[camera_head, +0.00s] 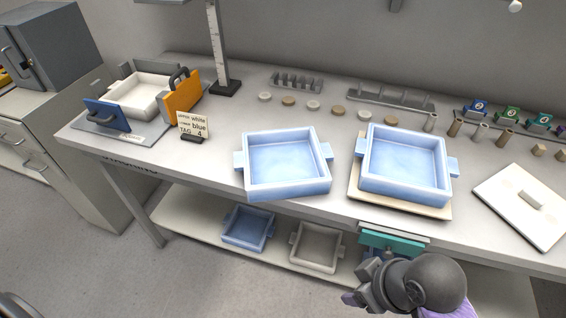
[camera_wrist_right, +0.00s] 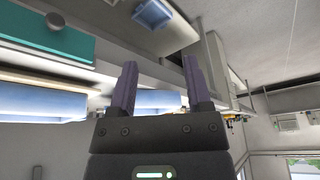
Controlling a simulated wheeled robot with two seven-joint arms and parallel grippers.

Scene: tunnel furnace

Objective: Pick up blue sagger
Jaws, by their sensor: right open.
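A light-blue square sagger (camera_head: 285,188) with side handles sits near the front edge of the table. A second light-blue sagger (camera_head: 404,192) sits to its right on a cream plate (camera_head: 434,210). A smaller-looking blue sagger (camera_head: 247,246) is on the lower shelf. My right gripper (camera_head: 362,288) is low in front of the table, below the right sagger and apart from it. In the right wrist view its two fingers (camera_wrist_right: 158,82) are spread with nothing held between them; parts of blue saggers (camera_wrist_right: 42,102) show behind. My left gripper is out of view.
A grey sagger (camera_head: 318,265) stands on the lower shelf beside the blue one. A teal-fronted drawer (camera_head: 392,242) is under the table edge, close to my right gripper. A white lid (camera_head: 526,203) lies at the right; a card reading "blue" (camera_head: 192,124) stands at the left.

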